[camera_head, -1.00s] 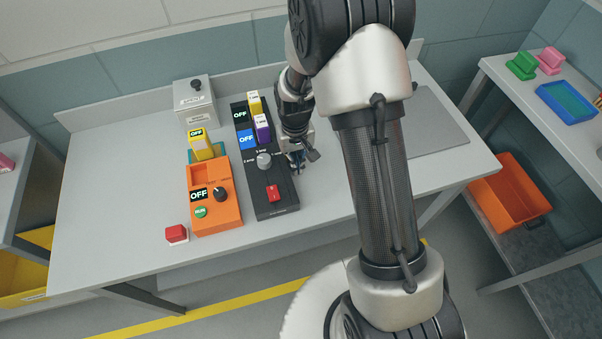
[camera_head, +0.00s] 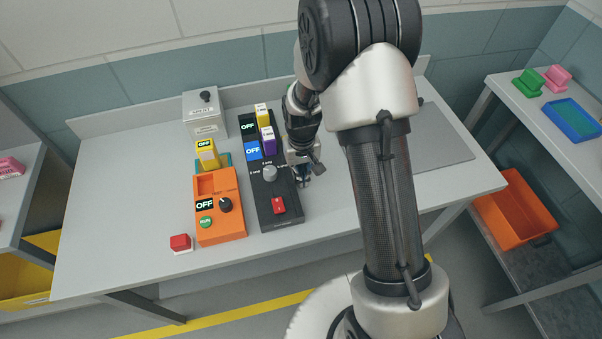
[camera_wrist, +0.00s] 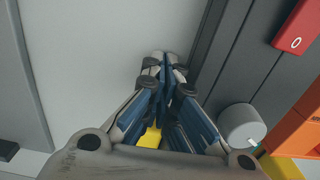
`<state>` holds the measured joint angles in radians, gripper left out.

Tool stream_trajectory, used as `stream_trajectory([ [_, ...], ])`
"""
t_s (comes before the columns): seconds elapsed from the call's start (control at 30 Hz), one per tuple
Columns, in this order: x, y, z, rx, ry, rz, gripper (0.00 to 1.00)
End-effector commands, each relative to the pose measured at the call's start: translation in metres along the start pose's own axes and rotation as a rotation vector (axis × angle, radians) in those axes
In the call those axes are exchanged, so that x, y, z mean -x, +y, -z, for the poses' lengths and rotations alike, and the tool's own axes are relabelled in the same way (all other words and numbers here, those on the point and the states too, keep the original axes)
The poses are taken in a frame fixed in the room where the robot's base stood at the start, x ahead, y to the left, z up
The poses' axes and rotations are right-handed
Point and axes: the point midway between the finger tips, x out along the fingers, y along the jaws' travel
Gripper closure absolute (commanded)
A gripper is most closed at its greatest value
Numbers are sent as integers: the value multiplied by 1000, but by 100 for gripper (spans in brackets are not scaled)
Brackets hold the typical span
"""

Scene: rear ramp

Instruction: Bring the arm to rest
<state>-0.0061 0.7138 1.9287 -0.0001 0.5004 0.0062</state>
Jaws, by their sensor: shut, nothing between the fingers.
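My gripper (camera_head: 303,180) hangs over the worktable (camera_head: 110,205), just right of the black panel (camera_head: 290,217). In the wrist view its blue-padded fingertips (camera_wrist: 164,62) are together with nothing held between them. My arm comes down from the upper middle of the head view, bent, and its thick links hide part of the table. The panel's grey knob (camera_head: 270,173) is left of my gripper and also shows in the wrist view (camera_wrist: 240,125). The panel's red switch (camera_head: 279,205) is nearer the front edge. I cannot tell the height of the fingertips above the table.
An orange control box (camera_head: 221,232) stands left of the panel, with a red button (camera_head: 181,242) in front. A grey box (camera_head: 205,118) is behind. A grey mat (camera_head: 448,140) lies right of my arm. An orange bin (camera_head: 512,208) is at right. The table's left part is clear.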

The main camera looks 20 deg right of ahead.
Motion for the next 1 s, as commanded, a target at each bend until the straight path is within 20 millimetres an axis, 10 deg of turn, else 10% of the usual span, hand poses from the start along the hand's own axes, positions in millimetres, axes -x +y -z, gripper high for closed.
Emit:
stream_trajectory([
  [0.3, 78, 0, 1, 0, 5, 0, 100],
  [0.83, 104, 0, 0, 0, 7, 0, 100],
  [1.0, 151, 1, -13, 0, 56, 0, 100],
])
